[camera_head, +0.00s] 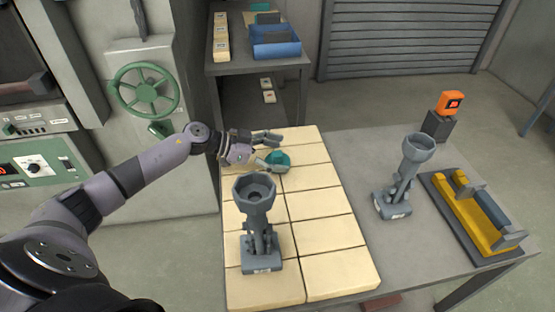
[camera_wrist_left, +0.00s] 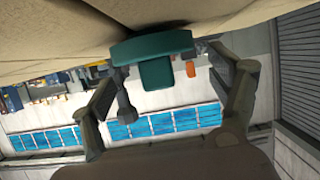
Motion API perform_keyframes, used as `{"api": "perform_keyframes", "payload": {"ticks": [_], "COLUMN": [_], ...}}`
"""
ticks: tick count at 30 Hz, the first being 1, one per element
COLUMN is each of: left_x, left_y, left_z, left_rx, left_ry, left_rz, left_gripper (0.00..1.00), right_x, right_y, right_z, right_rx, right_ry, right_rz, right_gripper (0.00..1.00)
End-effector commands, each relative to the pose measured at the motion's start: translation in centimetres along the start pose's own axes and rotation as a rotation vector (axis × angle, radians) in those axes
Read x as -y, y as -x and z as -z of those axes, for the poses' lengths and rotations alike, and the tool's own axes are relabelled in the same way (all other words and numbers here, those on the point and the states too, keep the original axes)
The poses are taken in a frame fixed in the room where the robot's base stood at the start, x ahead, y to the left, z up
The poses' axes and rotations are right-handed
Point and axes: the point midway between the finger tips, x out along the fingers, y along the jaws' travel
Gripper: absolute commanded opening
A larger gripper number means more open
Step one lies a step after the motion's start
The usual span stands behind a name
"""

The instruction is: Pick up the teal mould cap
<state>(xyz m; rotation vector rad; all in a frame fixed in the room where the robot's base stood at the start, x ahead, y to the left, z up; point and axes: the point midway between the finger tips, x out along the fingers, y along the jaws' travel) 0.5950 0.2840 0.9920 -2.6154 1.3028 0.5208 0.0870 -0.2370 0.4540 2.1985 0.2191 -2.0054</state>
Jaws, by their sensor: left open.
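The teal mould cap (camera_head: 279,159) lies on the cream tiled part of the table, towards its far end. My left gripper (camera_head: 277,152) is open, with one finger at the far side of the cap and the other at its near side. In the left wrist view the cap (camera_wrist_left: 152,48) shows a wide flange with a square knob, and the gripper (camera_wrist_left: 165,75) has its two fingers spread to either side of the knob. I cannot tell whether a finger touches the cap. My right gripper does not show.
A grey funnel-topped stand (camera_head: 258,225) stands on the tiles near the cap. A second funnel stand (camera_head: 403,180) is at right, beside a yellow cradle on a dark tray (camera_head: 432,181). An orange device (camera_head: 450,101) sits on a dark block. The far tiles are clear.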

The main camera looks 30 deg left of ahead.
Motion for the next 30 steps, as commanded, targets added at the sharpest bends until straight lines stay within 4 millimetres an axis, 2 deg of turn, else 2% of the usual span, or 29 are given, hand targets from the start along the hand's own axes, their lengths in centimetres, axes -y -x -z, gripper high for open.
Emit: {"api": "perform_keyframes", "payload": {"ticks": [2, 30], "left_x": [0.01, -0.01], "left_y": [0.02, 0.06], "left_z": [-0.03, -0.03], "left_rx": [0.0, 0.001], "left_ry": [0.0, 0.0], "left_rz": [0.0, 0.0], "left_gripper": [0.82, 0.19], "right_x": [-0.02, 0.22], "right_y": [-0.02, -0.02], "right_z": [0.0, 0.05], "right_rx": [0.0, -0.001], "right_ry": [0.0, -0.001], "right_rz": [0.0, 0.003], "right_gripper": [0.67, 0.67]}}
